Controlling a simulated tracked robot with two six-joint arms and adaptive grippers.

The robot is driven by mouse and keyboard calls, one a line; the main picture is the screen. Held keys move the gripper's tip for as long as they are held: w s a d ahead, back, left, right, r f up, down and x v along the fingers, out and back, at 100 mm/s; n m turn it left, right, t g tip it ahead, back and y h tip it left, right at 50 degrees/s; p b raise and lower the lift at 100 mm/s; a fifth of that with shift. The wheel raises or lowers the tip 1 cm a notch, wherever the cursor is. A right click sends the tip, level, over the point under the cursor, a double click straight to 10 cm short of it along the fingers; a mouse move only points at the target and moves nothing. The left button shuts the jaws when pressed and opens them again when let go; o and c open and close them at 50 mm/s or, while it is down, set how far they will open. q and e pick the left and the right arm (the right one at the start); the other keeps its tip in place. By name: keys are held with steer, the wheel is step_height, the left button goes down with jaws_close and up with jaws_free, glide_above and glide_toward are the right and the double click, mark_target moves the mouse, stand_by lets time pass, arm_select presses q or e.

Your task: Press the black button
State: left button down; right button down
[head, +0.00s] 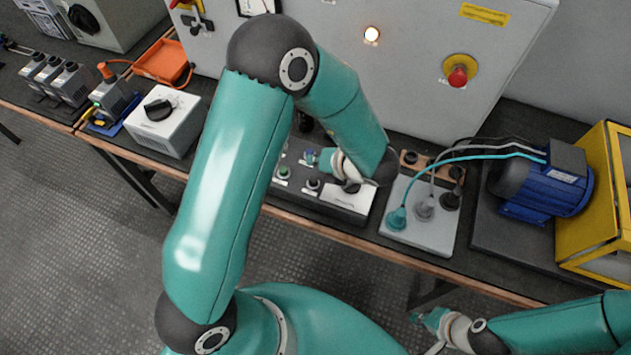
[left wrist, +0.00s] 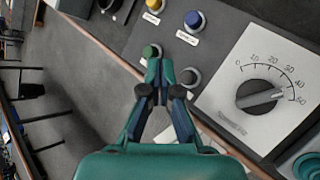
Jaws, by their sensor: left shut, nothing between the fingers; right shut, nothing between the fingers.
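The black button (left wrist: 189,77) sits on the dark control panel (left wrist: 130,40) in the left wrist view, just right of my left gripper's fingertips (left wrist: 160,63). It also shows in the head view (head: 313,183). My left gripper (head: 322,160) is shut and empty, over the panel; its fingertips appear between the black button and the green button (left wrist: 151,51). I cannot tell whether the tips touch the panel. My right gripper (head: 428,319) is shut and empty, low at the right, in front of the bench.
A blue button (left wrist: 193,20) and a yellow button (left wrist: 154,5) lie farther along the panel. A dial (left wrist: 258,95) is to the right. A socket block (head: 420,215) with cables, a blue motor (head: 540,180) and a switch box (head: 164,120) stand on the bench.

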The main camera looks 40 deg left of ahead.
mark_target(311, 177)
arm_select(q)
steer(key=shift+f+b, duration=1.9)
steer(key=shift+f, duration=0.85)
steer(key=shift+f+b, duration=0.35)
steer(key=shift+b, duration=0.1)
steer(key=shift+s+f+b, duration=0.1)
steer(key=shift+f+b, duration=0.8)
steer(key=shift+f, duration=0.05)
steer(key=shift+r, duration=0.2)
steer(key=shift+r+p, duration=1)
steer(key=shift+r, duration=0.2)
